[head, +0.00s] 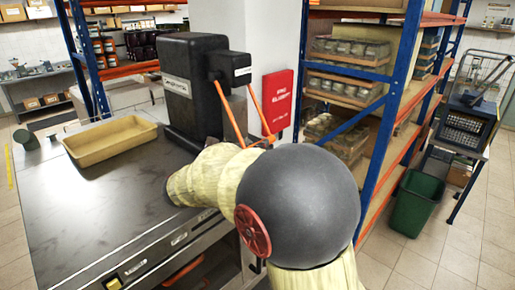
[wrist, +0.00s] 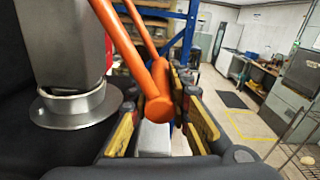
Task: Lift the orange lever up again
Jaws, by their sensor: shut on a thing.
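The orange lever (head: 261,112) hangs from the head of a black machine (head: 185,85) on the dark worktop, its two bars slanting down to the right. In the wrist view, the orange lever (wrist: 158,88) runs down from the top to a thick rounded end between the fingers. My gripper (wrist: 163,118) is shut on that lower end, with yellow-padded fingers on either side. A silver flanged cylinder (wrist: 72,108) is close to the left of the fingers. In the head view my own arm hides the gripper and the lever's lower end.
A tan tray (head: 72,150) lies on the worktop (head: 75,220), with a small dark green cup (head: 26,139) to its left. A red sign (head: 277,95) is on the white pillar right behind the lever. Blue-orange shelving with jars (head: 348,50) and a green bin (head: 416,205) stand at right.

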